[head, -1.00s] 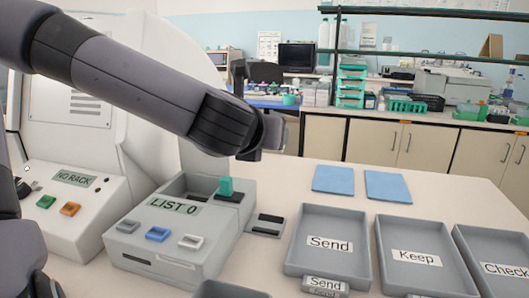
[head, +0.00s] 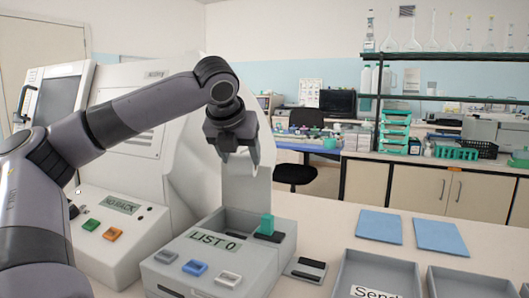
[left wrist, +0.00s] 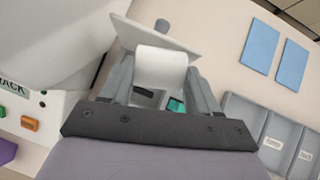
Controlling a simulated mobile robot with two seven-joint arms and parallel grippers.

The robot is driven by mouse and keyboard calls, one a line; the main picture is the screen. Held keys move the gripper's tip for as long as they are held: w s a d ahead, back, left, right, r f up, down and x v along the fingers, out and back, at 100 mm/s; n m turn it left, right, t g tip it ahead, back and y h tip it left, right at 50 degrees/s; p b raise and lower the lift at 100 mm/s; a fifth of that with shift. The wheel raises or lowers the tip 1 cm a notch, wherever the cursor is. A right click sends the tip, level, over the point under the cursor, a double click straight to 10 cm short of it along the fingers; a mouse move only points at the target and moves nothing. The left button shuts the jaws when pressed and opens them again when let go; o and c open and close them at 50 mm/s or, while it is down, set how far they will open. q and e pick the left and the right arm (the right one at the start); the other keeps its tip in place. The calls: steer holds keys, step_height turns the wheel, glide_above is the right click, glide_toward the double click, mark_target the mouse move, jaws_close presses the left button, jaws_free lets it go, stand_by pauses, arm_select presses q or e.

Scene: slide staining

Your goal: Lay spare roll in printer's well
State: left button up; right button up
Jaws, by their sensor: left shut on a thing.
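The printer (head: 205,268) is the grey box marked "LIST 0", with an open well (head: 235,222) and a raised pale lid (head: 250,190). A green tab (head: 266,224) stands at the well's right; it shows partly in the left wrist view (left wrist: 176,106). My left gripper (head: 240,160) points down above the well, clear of it. In the left wrist view it is shut on the white spare roll (left wrist: 161,68), which sits between the two fingers. In the head view I cannot make the roll out against the pale lid. My right gripper is not in view.
A pale machine marked "NO RACK" (head: 110,245) stands left of the printer. A small grey block (head: 306,269) lies at its right. Grey trays (head: 380,262), one labelled "Send", and two blue sheets (head: 380,226) lie on the table to the right.

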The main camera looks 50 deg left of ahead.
mark_target(230, 167)
arm_select(q)
steer(key=f, duration=0.1)
steer(key=s+a+f+m+h, duration=0.1)
steer(key=f+h+b, duration=0.1)
steer(key=f, duration=0.1)
steer(key=shift+s+a+m+g, duration=0.25)
steer(key=shift+m+g, duration=0.05)
steer(key=shift+g, duration=0.1)
steer(key=shift+m+h, duration=0.3)
steer(key=shift+m, duration=0.3)
steer(key=f+b, duration=0.6)
steer(key=f, duration=0.1)
steer(key=f+b, duration=0.4)
steer(key=shift+s+f, duration=0.25)
steer(key=shift+f+b, duration=0.55)
steer(key=shift+b, duration=0.05)
steer(key=o, duration=1.2)
